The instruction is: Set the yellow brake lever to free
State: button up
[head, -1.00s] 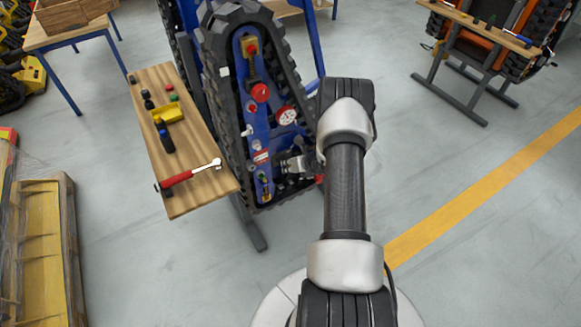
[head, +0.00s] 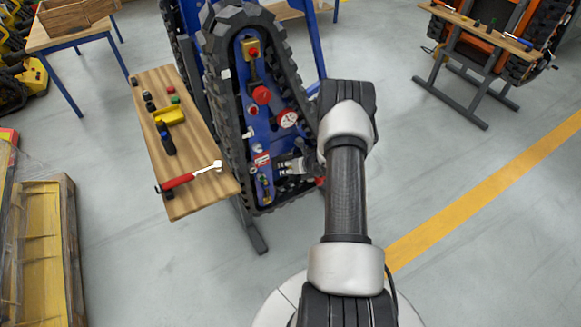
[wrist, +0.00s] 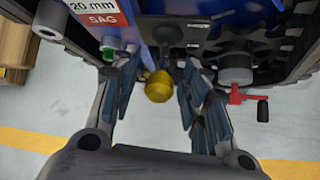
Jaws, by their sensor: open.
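The yellow brake lever shows in the wrist view as a round yellow knob (wrist: 158,87) on a dark stem, at the lower edge of the blue panel (wrist: 240,20). My gripper (wrist: 161,76) is open, with one finger on each side of the knob. Gaps show between the knob and both fingers, so it is not gripped. Small markings beside the stem are too small to read. In the head view my gripper (head: 285,169) is at the lower right of the panel, partly hidden by my arm. I cannot clearly make out the lever there.
A red crank with a black grip (wrist: 248,97) and a toothed sprocket (wrist: 262,48) are right of my gripper. A green knob (wrist: 108,52) is close to the left finger. A wooden shelf (head: 205,195) with a ratchet (head: 190,178) stands left of the black track (head: 218,90).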

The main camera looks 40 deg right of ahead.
jog(key=v, duration=1.2)
jog(key=shift+w+r, duration=0.1)
jog(key=shift+w, duration=0.05)
